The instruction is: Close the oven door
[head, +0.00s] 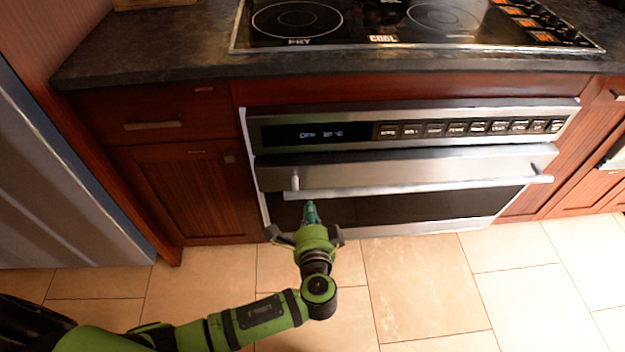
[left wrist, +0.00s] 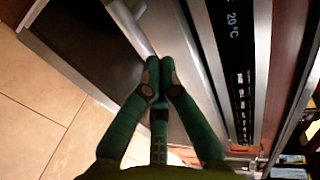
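The oven door (head: 400,175) has a silver upper band and a dark glass pane, and is upright or nearly so under the control panel. A dark line runs between door and panel; I cannot tell whether the door is fully shut. Its bar handle (head: 430,187) spans the front. The handle also shows in the left wrist view (left wrist: 132,30). My left gripper (head: 311,208) is in front of the door near the handle's left end, just below the bar. In the left wrist view its fingertips (left wrist: 160,64) are together with nothing between them. Contact with the door is unclear.
The control panel (head: 420,130) is above the door. The counter (head: 150,55) carries a cooktop (head: 400,22). Wooden cabinets (head: 190,190) flank the oven, and a grey appliance (head: 50,180) stands at the left. The tiled floor (head: 420,290) before the oven is clear.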

